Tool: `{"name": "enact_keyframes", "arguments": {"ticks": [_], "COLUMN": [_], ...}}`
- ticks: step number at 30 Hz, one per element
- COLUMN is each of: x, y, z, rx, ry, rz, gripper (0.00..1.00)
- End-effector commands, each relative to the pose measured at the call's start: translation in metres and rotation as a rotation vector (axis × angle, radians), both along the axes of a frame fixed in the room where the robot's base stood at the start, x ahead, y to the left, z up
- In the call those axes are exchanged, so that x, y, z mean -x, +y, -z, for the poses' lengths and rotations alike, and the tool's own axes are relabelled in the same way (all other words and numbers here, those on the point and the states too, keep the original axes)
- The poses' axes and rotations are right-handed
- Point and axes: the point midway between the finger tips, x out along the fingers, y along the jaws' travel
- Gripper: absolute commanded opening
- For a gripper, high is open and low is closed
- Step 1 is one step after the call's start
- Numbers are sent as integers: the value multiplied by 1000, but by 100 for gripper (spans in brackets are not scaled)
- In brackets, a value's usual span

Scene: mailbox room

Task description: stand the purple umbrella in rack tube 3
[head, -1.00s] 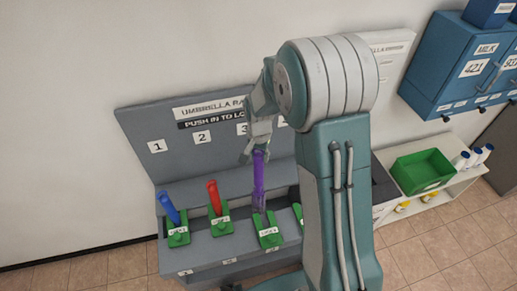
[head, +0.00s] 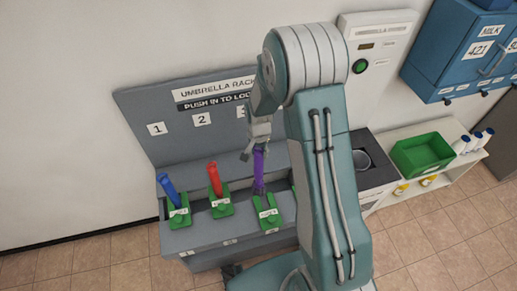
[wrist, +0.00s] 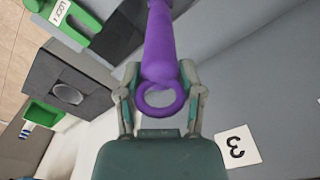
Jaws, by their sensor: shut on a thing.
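The purple umbrella (head: 259,172) is upright at the third place of the umbrella rack (head: 150,100). Its lower end is down behind the green lock piece of that place (head: 267,220), and the tip is hidden. My gripper (head: 257,148) is shut on the umbrella near its top. In the wrist view the fingers (wrist: 160,90) close around the purple shaft (wrist: 165,45), with its ring handle (wrist: 160,100) showing between them. The number 3 label (wrist: 237,147) shows close beside my gripper.
A blue umbrella (head: 168,190) and a red umbrella (head: 214,178) stand at places 1 and 2, left of the purple one. A grey unit with a round opening (head: 362,160), a green crate (head: 422,153) and blue mailboxes (head: 465,45) are at right.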

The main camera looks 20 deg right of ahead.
Motion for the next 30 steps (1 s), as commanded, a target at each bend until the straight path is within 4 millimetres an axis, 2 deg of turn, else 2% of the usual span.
{"name": "enact_keyframes", "arguments": {"ticks": [6, 7, 9, 23, 26, 30], "x": [0, 0, 0, 0, -1, -2], "y": [0, 0, 0, 0, 0, 0], "z": [0, 0, 0, -3, -15, -43], "rx": [0, 0, 0, 0, 0, 1], "ry": [-1, -1, -1, -1, -3, -6], "rz": [0, 0, 0, 0, 0, 0], "gripper": [0, 62, 89, 89, 89, 89]}}
